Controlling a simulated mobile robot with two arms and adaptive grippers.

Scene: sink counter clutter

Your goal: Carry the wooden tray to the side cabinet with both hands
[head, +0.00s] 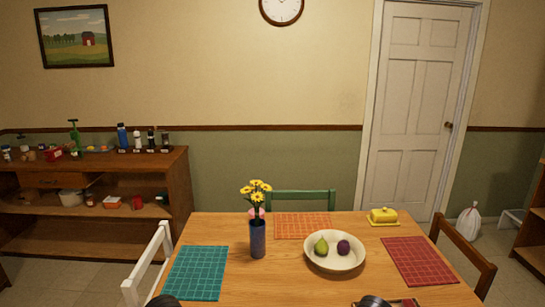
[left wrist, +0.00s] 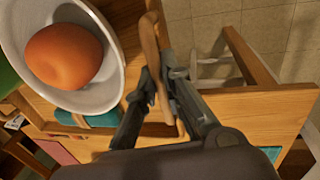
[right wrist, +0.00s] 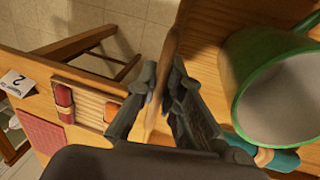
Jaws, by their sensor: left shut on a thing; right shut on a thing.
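The wooden tray's rim shows in the left wrist view (left wrist: 148,38) and in the right wrist view (right wrist: 173,45). My left gripper (left wrist: 163,85) is shut on one part of the rim, and my right gripper (right wrist: 160,90) is shut on another. A white bowl with a round orange-brown thing (left wrist: 65,55) is beside the left gripper. A green mug (right wrist: 240,75) stands beside the right gripper. The tray cannot be made out in the head view. A wooden cabinet (head: 100,165) stands against the wall at left, and part of another wooden unit (head: 532,225) shows at the right edge.
The table (head: 340,285) fills the lower middle, with a flower vase (head: 258,238), fruit bowl (head: 335,262), yellow butter dish (head: 383,216) and placemats. A white chair (head: 150,262) and brown chair (head: 466,255) flank it. Several bottles and small things crowd the left cabinet's top.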

